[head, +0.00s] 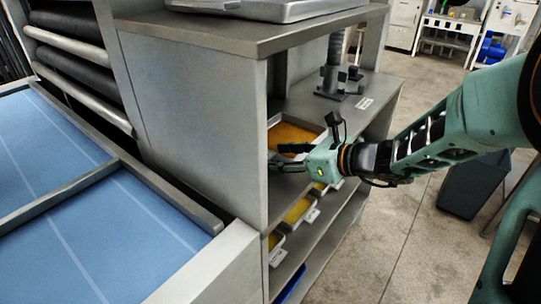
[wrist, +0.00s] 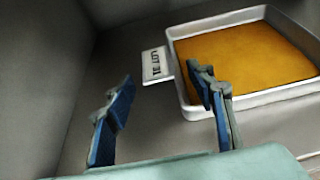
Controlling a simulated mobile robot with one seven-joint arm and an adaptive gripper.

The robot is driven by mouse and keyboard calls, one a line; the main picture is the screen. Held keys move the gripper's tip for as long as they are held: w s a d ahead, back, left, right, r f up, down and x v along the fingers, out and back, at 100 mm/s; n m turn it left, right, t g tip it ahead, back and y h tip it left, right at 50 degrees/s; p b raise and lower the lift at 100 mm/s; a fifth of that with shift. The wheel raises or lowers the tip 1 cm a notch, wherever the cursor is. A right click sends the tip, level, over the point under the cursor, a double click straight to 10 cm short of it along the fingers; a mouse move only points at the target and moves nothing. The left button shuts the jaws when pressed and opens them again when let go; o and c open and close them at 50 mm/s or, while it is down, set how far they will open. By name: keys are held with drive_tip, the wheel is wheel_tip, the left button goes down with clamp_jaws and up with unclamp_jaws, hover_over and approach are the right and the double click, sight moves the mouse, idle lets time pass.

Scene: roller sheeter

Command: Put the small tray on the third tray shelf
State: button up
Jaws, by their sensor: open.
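A small metal tray with orange-yellow contents (head: 296,133) sits on a shelf inside the grey cabinet. In the wrist view the tray (wrist: 252,58) is at the upper right, with a white label tab (wrist: 157,66) on its left side. My gripper (head: 281,158) reaches into the cabinet at that shelf's level, beside the tray.
Lower shelves hold more labelled yellow trays (head: 298,211) and a blue bin (head: 291,286). The cabinet's side wall (head: 195,115) stands close left of my gripper. A metal stand (head: 335,70) is on the ledge behind.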

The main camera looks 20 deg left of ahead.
drive_tip(key=v, duration=0.9)
drive_tip(key=shift+s+d+r, duration=0.1)
drive_tip(key=shift+d+r, duration=0.05)
drive_tip(key=shift+d, duration=0.05)
